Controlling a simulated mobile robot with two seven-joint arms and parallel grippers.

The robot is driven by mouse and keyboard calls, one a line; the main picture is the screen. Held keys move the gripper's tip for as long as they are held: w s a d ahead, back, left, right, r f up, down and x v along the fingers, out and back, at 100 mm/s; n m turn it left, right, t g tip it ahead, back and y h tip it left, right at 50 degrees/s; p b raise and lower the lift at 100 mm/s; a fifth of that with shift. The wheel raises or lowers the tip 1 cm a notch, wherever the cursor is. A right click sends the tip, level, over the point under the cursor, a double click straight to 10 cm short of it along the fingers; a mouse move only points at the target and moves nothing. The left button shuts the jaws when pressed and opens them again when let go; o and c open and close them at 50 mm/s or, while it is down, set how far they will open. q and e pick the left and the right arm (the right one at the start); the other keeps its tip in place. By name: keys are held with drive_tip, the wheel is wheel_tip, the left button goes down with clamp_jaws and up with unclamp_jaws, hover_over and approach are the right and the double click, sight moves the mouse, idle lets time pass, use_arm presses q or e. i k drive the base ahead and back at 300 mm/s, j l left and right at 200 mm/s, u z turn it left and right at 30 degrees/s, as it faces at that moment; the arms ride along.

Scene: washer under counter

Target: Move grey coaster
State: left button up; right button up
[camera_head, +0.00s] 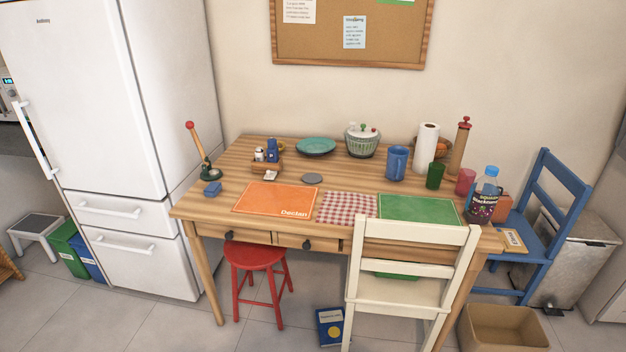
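A small round grey coaster (312,179) lies flat on the wooden table (229,161), near its middle. It sits just behind the gap between an orange placemat (268,198) and a red checked cloth (348,207). Nothing rests on the coaster. Neither of my grippers shows in the head view, so their state cannot be seen.
A teal plate (316,146), a blue mug (397,162), a paper towel roll (427,147) and a bottle (484,195) stand on the table. A white chair (410,285) and red stool (255,257) block the front. Floor at the lower left is free.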

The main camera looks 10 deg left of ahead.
sight(312, 178)
drive_tip(key=i+j+z, duration=0.35)
drive_tip(key=j, duration=0.25)
drive_tip(key=i+j+z, duration=0.15)
drive_tip(key=j, duration=0.15)
drive_tip(key=i+j+z, duration=0.15)
drive_tip(key=j, duration=0.15)
drive_tip(key=i+j+z, duration=0.15)
drive_tip(key=j, duration=0.2)
drive_tip(key=k, duration=0.05)
